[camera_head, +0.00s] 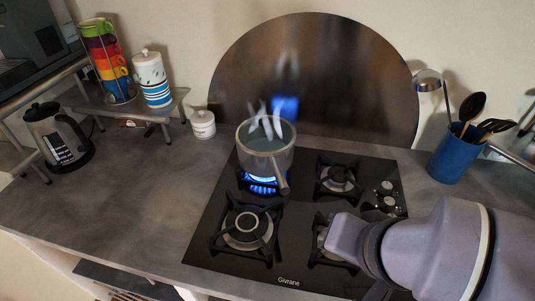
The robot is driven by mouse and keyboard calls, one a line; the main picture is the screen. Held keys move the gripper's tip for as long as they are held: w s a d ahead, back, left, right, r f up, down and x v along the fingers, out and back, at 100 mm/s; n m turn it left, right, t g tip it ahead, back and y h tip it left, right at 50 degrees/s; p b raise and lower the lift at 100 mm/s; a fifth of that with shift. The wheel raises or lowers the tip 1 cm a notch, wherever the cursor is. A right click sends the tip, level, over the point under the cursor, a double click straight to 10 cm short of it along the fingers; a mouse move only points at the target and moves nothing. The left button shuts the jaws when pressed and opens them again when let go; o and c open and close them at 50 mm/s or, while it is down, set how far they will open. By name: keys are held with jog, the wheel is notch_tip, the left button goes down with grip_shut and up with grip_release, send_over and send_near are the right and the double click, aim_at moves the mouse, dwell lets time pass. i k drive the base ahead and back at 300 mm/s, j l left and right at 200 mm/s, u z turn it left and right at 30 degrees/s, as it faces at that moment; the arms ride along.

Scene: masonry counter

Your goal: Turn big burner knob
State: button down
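The black gas hob (204,238) is set in the counter. Small round burner knobs (384,188) line its right side; the nearer part of that side is hidden behind my arm. The back left burner has a blue flame (262,184) under a grey pot (262,162). The front left burner (246,229) and the back right burner (338,178) show no flame. The front right burner (322,240) is partly covered by my arm. My arm reaches in from the lower right, over the hob's right side. My gripper's fingers cannot be seen.
A blue utensil pot (447,160) with ladle and spoons stands right of the hob. A metal splash plate (330,75) is behind it. A kettle (58,138), a mug stack (105,62) and canisters (203,124) stand left. The counter left of the hob is clear.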

aim_at(388, 203)
jog(key=z, duration=0.75)
